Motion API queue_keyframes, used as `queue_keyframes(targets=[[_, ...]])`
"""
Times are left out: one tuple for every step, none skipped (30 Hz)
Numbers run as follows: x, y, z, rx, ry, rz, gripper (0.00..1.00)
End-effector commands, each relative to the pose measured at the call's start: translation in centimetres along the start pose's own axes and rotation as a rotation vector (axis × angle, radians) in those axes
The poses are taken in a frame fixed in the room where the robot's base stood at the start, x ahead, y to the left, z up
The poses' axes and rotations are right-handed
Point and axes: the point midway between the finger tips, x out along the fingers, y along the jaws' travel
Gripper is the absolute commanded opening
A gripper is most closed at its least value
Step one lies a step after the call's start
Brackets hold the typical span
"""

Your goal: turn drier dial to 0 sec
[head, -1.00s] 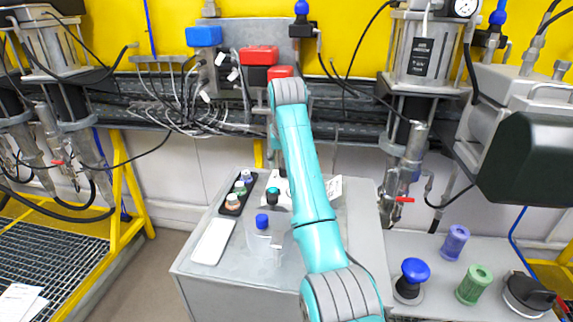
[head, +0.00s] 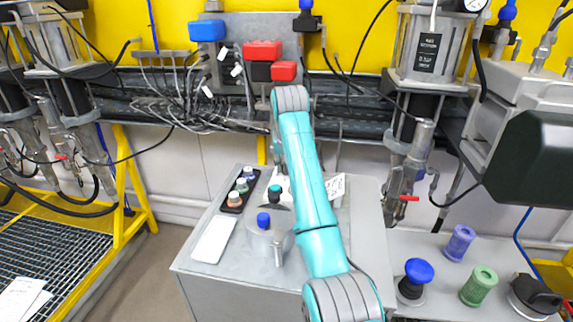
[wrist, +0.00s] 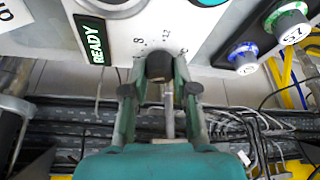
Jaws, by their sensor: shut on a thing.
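The drier dial (wrist: 159,66) is a dark round knob on a pale panel in the wrist view. Small printed numbers, among them an 8 and what looks like a 12, stand around it. My gripper (wrist: 160,88) has its two green fingers on either side of the knob and is shut on it. The knob's pointer and the 0 mark cannot be made out. In the head view my teal arm reaches over the grey cabinet (head: 205,272) and hides the gripper and the dial.
In the head view a white tablet-like plate (head: 213,240) and a metal pot (head: 262,243) are on the cabinet. Cables (head: 190,100) run behind.

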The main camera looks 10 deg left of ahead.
Motion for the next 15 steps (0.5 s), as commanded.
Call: queue_keyframes(targets=[[0.02, 0.03, 0.0, -0.003, 0.0, -0.001, 0.0], [0.02, 0.03, 0.0, -0.006, 0.0, -0.003, 0.0], [0.02, 0.03, 0.0, -0.011, 0.0, -0.005, 0.0], [0.02, 0.04, 0.0, -0.017, 0.0, -0.008, 0.0], [0.02, 0.05, 0.0, -0.025, 0.0, -0.011, 0.0], [0.01, 0.07, 0.0, -0.037, 0.0, -0.015, 0.0], [0.02, 0.08, 0.0, -0.047, 0.0, -0.02, 0.0], [0.01, 0.08, 0.0, -0.06, 0.0, -0.025, 0.0], [0.01, 0.07, 0.0, -0.079, 0.0, -0.034, 0.0], [0.01, 0.08, -0.01, -0.096, 0.0, -0.04, 0.0], [0.01, 0.1, -0.01, -0.113, 0.0, -0.047, 0.0], [0.01, 0.11, -0.01, -0.139, 0.0, -0.058, 0.0], [0.01, 0.12, -0.02, -0.16, 0.0, -0.067, 0.0], [0.02, 0.17, -0.02, -0.182, 0.0, -0.076, 0.0], [0.02, 0.19, -0.02, -0.213, 0.0, -0.089, 0.0]])
